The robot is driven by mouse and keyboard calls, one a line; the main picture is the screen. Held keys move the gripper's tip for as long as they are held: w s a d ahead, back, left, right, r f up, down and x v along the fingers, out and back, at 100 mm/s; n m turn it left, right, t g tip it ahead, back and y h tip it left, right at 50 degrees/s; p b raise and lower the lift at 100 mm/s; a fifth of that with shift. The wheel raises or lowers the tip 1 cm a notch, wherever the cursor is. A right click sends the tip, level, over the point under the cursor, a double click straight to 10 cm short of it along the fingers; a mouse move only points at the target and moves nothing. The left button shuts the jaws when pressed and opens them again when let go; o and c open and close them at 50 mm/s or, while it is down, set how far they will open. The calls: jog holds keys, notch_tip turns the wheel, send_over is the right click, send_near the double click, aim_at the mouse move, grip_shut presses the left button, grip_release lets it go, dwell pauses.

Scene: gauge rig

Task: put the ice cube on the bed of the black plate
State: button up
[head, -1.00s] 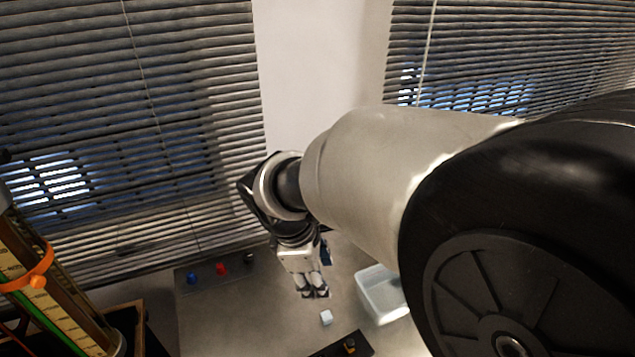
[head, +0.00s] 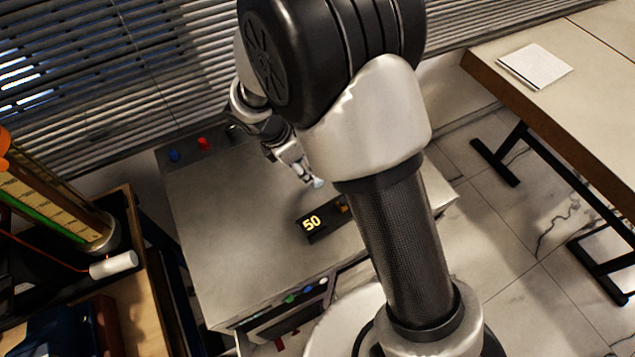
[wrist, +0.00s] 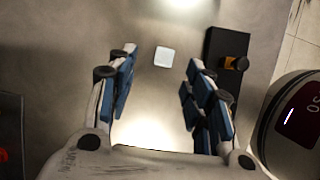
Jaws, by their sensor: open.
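The ice cube (head: 318,183) is a small pale block on the grey table. In the wrist view the ice cube (wrist: 164,57) lies ahead of the fingertips, centred between them. My gripper (head: 306,177) points down just beside it in the head view, its blue-padded fingers (wrist: 162,68) spread and empty. I cannot tell the exact height above the cube. The black plate (head: 325,231) lies close by, with a lit "50" at one end and an amber and black part at the other. In the wrist view the black plate (wrist: 226,44) is right of the cube, partly hidden by a finger.
A panel with blue and red knobs (head: 203,144) lines the table's back edge. The grey table (head: 235,235) is clear left of the plate. A wooden bench with a tall gauge (head: 55,205) stands left. Another table (head: 590,85) with a white pad stands right.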

jog(key=shift+x, duration=0.85)
jog(key=b+x, duration=0.2)
jog(key=x, duration=0.1)
jog(key=b+x, duration=0.1)
jog(key=shift+s+d+f, duration=0.2)
jog(key=shift+s+f, duration=0.1)
jog(key=shift+s, duration=0.05)
jog(key=shift+w+d+f, duration=0.1)
jog(key=shift+d+f, duration=0.05)
jog(key=shift+f, duration=0.15)
jog(key=shift+r, duration=0.1)
jog(key=shift+c, duration=0.2)
jog(key=c, duration=0.9)
